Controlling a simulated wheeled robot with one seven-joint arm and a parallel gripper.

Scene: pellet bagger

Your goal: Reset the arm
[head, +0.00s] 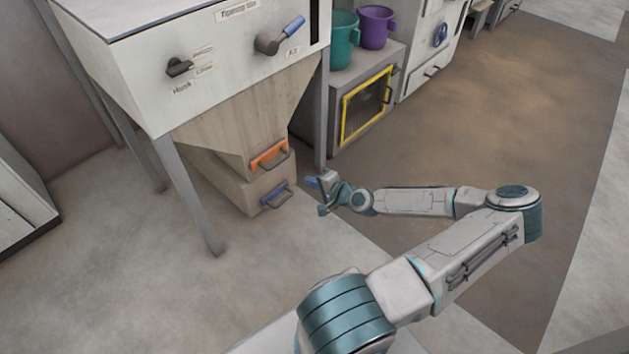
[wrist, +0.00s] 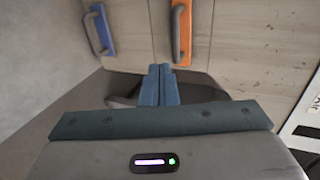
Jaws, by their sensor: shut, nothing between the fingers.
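My gripper (head: 315,186) is near the right side of the pellet bagger's lower part in the head view, with my arm stretched out from the right. In the wrist view the two blue fingers of my gripper (wrist: 158,84) are together with nothing between them. The wooden hopper carries an orange handle (head: 269,155) and, below it, a blue handle (head: 276,195). In the wrist view the orange handle (wrist: 181,32) and the blue handle (wrist: 99,30) lie beyond the fingertips. My gripper appears apart from both.
The bagger cabinet (head: 215,60) has a black knob (head: 179,67) and a blue-gripped lever (head: 280,36). A metal leg (head: 190,195) stands at its front. A teal bucket (head: 343,40) and a purple bucket (head: 376,27) stand on a yellow-framed cabinet (head: 366,105). Open floor lies to the right.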

